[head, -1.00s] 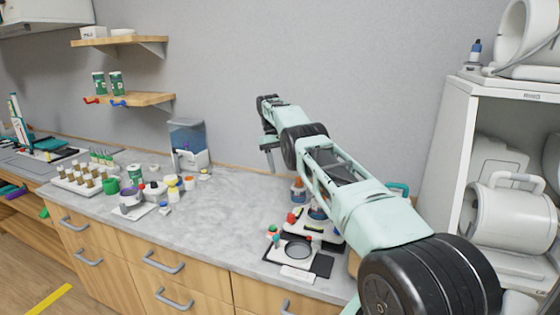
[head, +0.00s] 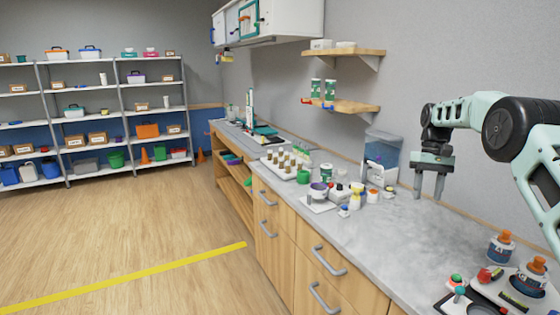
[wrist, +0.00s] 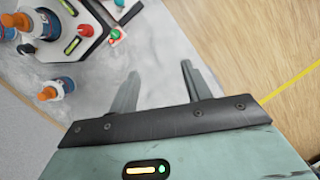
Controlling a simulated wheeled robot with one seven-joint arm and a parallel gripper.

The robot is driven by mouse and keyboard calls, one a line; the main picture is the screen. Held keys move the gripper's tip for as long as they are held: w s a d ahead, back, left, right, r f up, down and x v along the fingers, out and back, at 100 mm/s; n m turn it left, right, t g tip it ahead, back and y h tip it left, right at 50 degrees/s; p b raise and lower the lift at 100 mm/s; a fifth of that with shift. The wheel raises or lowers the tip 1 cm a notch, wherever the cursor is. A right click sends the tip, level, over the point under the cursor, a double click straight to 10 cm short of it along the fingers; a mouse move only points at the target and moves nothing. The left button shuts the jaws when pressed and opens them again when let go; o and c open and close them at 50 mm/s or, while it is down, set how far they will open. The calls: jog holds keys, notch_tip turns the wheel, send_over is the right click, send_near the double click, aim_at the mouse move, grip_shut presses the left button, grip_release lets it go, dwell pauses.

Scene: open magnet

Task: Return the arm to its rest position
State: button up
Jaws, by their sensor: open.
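My arm, pale green with black joints, reaches in from the right edge of the head view. My gripper (head: 431,192) hangs fingers-down above the grey worktop (head: 400,232), near the wall. Its two fingers are apart and nothing is between them. In the wrist view my gripper (wrist: 160,85) also shows two separated, empty fingers, with the worktop and the wooden floor beyond them.
Orange-capped bottles (head: 501,246) and a small device tray (head: 500,285) stand at the front right of the worktop. Shelves (head: 340,105) hang on the wall. The floor (head: 130,235) at left is clear.

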jog(key=s+a+r+n+b, duration=0.1)
jog(key=s+a, duration=0.2)
jog(key=a, duration=0.6)
jog(key=s+a+r+n, duration=0.1)
jog(key=s+a, duration=0.1)
jog(key=a, duration=0.7)
jog(key=s+a+n+t+b, duration=0.1)
jog(key=s+a+n+b, duration=0.15)
jog(key=s+a, duration=0.95)
jog(key=s+a+f+n, duration=0.1)
jog(key=s+f, duration=0.1)
jog(key=s, duration=0.6)
jog(key=s+a+f+n+t+b, duration=0.1)
jog(key=s+f, duration=0.1)
jog(key=s, duration=0.7)
jog(key=s+a+f+n+t, duration=0.1)
jog(key=s+f+n, duration=0.1)
jog(key=s, duration=0.7)
jog(key=shift+a+f+h, duration=0.25)
jog(key=shift+f+h, duration=0.15)
